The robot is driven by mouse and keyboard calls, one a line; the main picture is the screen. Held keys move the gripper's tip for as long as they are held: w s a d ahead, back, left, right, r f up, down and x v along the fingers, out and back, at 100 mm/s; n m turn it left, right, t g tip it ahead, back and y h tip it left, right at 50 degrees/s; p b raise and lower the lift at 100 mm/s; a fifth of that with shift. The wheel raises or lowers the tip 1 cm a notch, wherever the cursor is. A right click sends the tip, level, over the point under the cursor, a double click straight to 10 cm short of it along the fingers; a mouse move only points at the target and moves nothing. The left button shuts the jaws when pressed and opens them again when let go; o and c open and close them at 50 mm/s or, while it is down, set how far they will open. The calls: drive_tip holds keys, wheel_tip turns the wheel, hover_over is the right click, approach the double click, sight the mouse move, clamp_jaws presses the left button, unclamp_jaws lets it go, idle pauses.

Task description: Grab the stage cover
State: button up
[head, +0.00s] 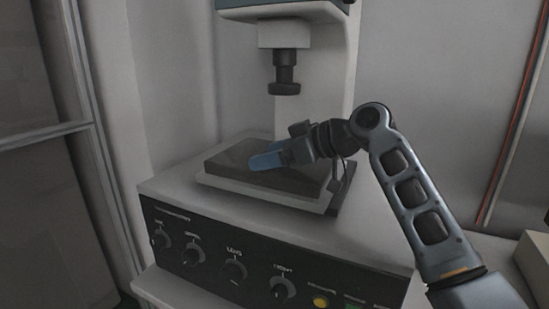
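The stage cover appears to be the dark, flat rectangular slab (225,166) lying on the light stage plate (262,194) of the bench machine. My gripper (266,158) has blue fingertips and reaches in from the right, over the middle of the slab. The fingers point left. Whether they touch the slab or hover just above it cannot be told. The finger gap is not clear from this angle, and nothing is visibly held. My gripper and wrist hide part of the slab's back right side.
The machine's head and black lens barrel (286,75) hang above the stage, close behind my gripper. The front panel (235,262) carries several knobs and a yellow button (320,301). A wall stands behind the machine. A red-orange line (515,120) runs down the right.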

drive_tip(key=c, duration=1.1)
drive_tip(key=shift+c, duration=0.2)
